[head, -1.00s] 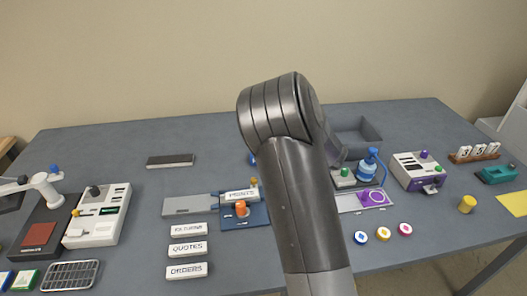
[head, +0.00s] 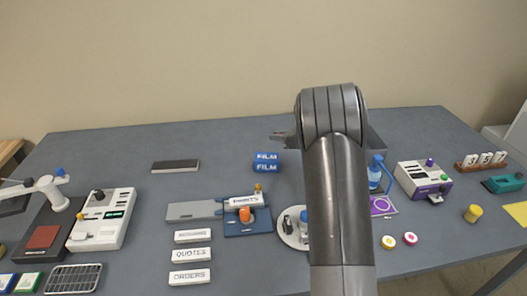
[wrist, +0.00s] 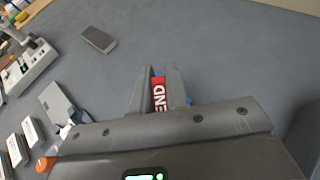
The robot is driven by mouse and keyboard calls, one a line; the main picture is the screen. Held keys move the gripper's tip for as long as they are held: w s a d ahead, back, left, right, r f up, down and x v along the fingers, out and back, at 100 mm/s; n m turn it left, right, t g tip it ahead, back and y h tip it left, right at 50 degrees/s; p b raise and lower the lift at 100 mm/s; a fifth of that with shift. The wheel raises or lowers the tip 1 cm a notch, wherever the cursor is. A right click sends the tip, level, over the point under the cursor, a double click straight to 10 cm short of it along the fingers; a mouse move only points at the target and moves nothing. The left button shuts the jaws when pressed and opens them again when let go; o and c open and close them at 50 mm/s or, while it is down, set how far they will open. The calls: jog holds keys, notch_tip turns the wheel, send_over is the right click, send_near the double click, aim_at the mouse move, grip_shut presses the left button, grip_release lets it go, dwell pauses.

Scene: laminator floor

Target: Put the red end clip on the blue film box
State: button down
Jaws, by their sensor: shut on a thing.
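The blue film box (head: 266,167), marked FILM on two stacked faces, sits in the middle of the table in the head view, left of my arm. My gripper (head: 279,136) shows as a dark tip just above and right of the box in that picture. In the wrist view my gripper (wrist: 157,76) is shut on the red end clip (wrist: 159,94), whose white END lettering faces the camera. Bits of blue show beyond the clip and beside the right finger. The clip's underside is hidden, so I cannot tell whether it touches the box.
A grey bar (head: 176,166) lies left of the box. The blue tray with a white PRINTS roll (head: 246,201) and a round white plate (head: 288,238) stand nearer. Table around the box is clear.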

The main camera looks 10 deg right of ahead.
send_over(263, 155)
notch_tip(263, 155, down, 4)
jog(key=shift+w+r, duration=0.1)
jog(key=shift+r, duration=0.05)
jog(key=shift+f, duration=1.95)
jog(key=shift+f, duration=0.15)
jog(key=c, duration=1.4)
grip_release()
